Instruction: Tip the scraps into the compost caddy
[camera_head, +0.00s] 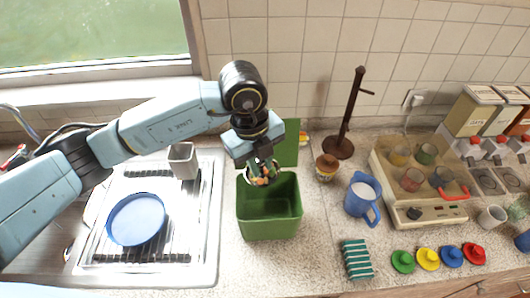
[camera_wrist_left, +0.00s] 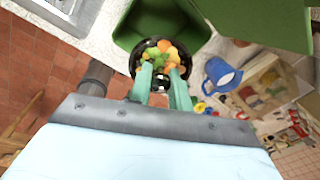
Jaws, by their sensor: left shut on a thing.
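The compost caddy (camera_head: 270,222) is an open green bin on the counter, its green lid (camera_head: 288,145) standing up at the back. My left gripper (camera_head: 262,168) is over the caddy's back part. It is shut on a dark bowl (camera_wrist_left: 187,65), whose rim lies between the fingers in the left wrist view. The orange, yellow and green scraps (camera_wrist_left: 163,52) are in the bowl; they also show below the gripper in the head view (camera_head: 264,177). The caddy shows behind the bowl in the left wrist view (camera_wrist_left: 140,22). The gripper hides much of the bowl in the head view. My right gripper is not in view.
Left of the caddy is a sink with a drying rack, a blue plate (camera_head: 136,219) and a grey cup (camera_head: 184,160). To the right are a small pot (camera_head: 327,167), a dark mug stand (camera_head: 338,148), a blue jug (camera_head: 361,198) and a striped cloth (camera_head: 357,259).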

